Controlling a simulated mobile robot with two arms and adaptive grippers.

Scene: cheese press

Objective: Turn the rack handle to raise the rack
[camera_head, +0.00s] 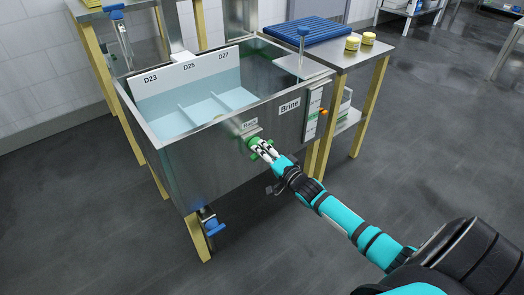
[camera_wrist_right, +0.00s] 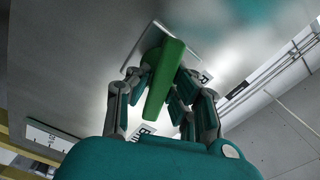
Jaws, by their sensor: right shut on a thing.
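The green rack handle (camera_head: 254,142) is on the front wall of the steel brine tank (camera_head: 190,165), just below a small "Rack" label (camera_head: 250,123). My right gripper (camera_head: 263,148) reaches it from the lower right and is shut on it. In the right wrist view the green handle (camera_wrist_right: 162,80) is a long bar between the fingers of my right gripper (camera_wrist_right: 160,92). The rack (camera_head: 212,106) in the tank shows light blue compartments, with a white back panel marked D23, D25 and D27. My left gripper is not in view.
A "Brine" label (camera_head: 289,106) and a white panel (camera_head: 313,115) are on the tank's right part. A side table (camera_head: 345,55) holds a blue ribbed mat (camera_head: 305,31) and two yellow cheeses (camera_head: 352,43). A blue valve (camera_head: 214,227) hangs under the tank. The floor in front is clear.

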